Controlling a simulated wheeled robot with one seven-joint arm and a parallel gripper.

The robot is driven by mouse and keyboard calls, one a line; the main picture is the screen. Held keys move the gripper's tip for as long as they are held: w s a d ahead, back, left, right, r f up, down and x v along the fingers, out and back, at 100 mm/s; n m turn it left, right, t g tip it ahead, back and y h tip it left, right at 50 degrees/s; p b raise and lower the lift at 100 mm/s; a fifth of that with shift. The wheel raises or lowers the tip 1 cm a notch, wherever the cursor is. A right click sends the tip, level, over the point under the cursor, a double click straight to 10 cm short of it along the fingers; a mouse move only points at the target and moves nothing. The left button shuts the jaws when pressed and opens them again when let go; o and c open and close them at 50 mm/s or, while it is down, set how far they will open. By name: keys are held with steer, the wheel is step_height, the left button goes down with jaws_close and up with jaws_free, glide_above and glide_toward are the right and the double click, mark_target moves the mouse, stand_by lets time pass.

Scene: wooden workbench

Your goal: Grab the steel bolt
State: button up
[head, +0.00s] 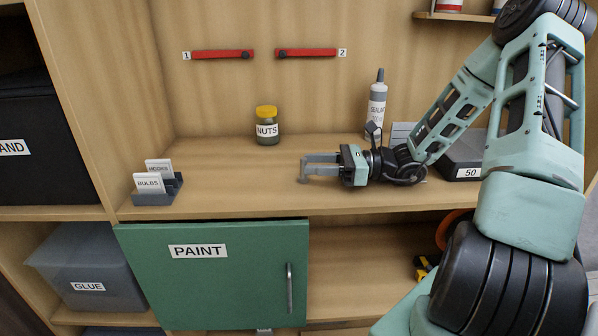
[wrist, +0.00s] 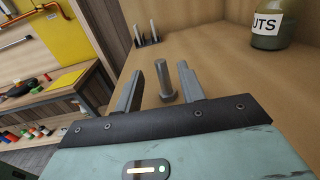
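The steel bolt (wrist: 164,80) is grey and stands upright on its head on the wooden bench top, as the wrist view shows. In the head view, a small grey part of it (head: 303,180) shows at the fingertips, the rest hard to tell from the fingers. My gripper (head: 306,167) is low over the bench, pointing left, its fingers level. In the wrist view my gripper (wrist: 160,68) is open, with one finger on each side of the bolt. A gap shows between the bolt and each finger.
A NUTS jar (head: 267,127) stands behind and left of my gripper. A grey card holder (head: 158,190) is at the left front. A sealant bottle (head: 376,108) and a grey box marked 50 (head: 466,155) stand behind my arm. The bench between holder and gripper is clear.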

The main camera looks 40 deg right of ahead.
steer(key=x, duration=0.5)
steer(key=shift+d+r, duration=0.15)
steer(key=shift+r, duration=0.15)
jaws_close()
steer(key=shift+r, duration=0.1)
